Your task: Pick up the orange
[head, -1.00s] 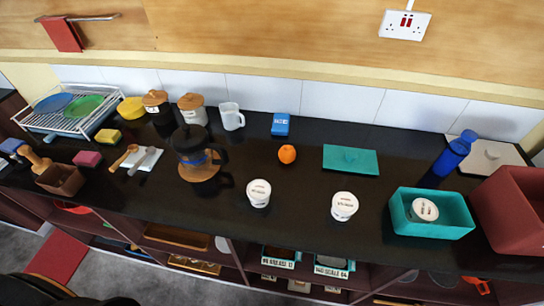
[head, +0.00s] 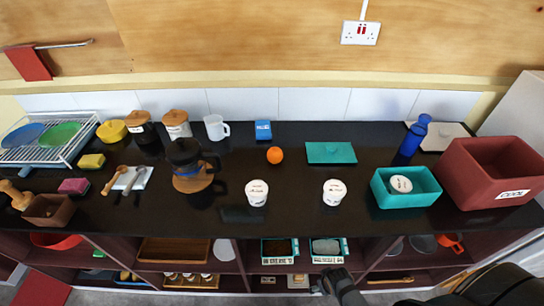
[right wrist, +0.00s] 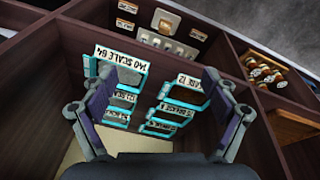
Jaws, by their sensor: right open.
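The orange (head: 275,155) sits on the black counter (head: 300,214), near its middle, in front of the blue box and left of the teal lid. Nothing touches it. My right gripper (head: 328,282) shows at the bottom of the head view, low in front of the shelves and well below the orange. In the right wrist view my right gripper (right wrist: 158,105) is open and empty, with the shelf compartment and its teal boxes beyond the fingers. The orange is not in the wrist view. My left gripper is not in view.
Two white-lidded tubs (head: 257,193) (head: 334,192) stand in front of the orange. A blue box (head: 263,130) and a teal lid (head: 331,153) lie close by. A cafetiere (head: 188,166) stands left, a teal bin (head: 407,188) right. Open shelves lie below the counter's front edge.

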